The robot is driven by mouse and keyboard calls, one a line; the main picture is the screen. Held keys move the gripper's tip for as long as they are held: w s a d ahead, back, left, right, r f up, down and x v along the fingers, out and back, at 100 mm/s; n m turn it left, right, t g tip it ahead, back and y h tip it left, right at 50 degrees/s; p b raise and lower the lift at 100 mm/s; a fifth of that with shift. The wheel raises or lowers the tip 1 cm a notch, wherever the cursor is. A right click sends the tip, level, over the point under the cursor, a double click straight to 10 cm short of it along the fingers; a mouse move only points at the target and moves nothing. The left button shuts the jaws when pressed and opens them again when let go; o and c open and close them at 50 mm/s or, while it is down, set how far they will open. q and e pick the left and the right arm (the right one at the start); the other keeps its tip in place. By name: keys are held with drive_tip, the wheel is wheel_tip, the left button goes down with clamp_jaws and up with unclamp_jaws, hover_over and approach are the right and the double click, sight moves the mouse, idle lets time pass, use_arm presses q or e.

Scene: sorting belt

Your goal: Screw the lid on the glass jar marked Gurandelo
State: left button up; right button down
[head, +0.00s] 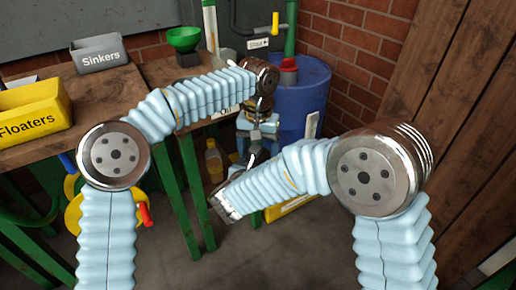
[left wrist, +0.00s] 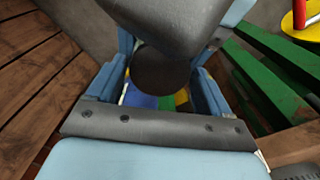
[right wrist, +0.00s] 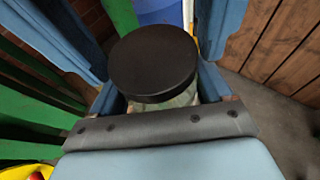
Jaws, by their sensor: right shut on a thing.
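The black round lid (right wrist: 153,62) sits over the mouth of the glass jar (right wrist: 180,98) in the right wrist view. Only a strip of clear glass shows below it; no jar label is readable. My right gripper (right wrist: 163,98) is shut on the jar, one finger on each side. My left gripper (head: 257,138) points down over the lid from above. In the left wrist view the lid (left wrist: 160,72) lies between its blue fingers, with narrow gaps beside it, so this gripper looks open. Whether the lid's threads are engaged cannot be seen.
A yellow Floaters bin (head: 35,108) and a grey Sinkers bin (head: 99,55) stand on the wooden tables at left. A blue barrel (head: 305,95) stands behind my grippers. A wooden wall (head: 455,110) borders the right side. A bottle (head: 213,160) stands below the table.

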use_arm(q)
drive_tip(key=c, duration=0.8)
drive_tip(key=m, duration=0.8)
drive_tip(key=shift+m, duration=0.3)
drive_tip(key=o, duration=1.2)
drive_tip(key=shift+d, duration=0.1)
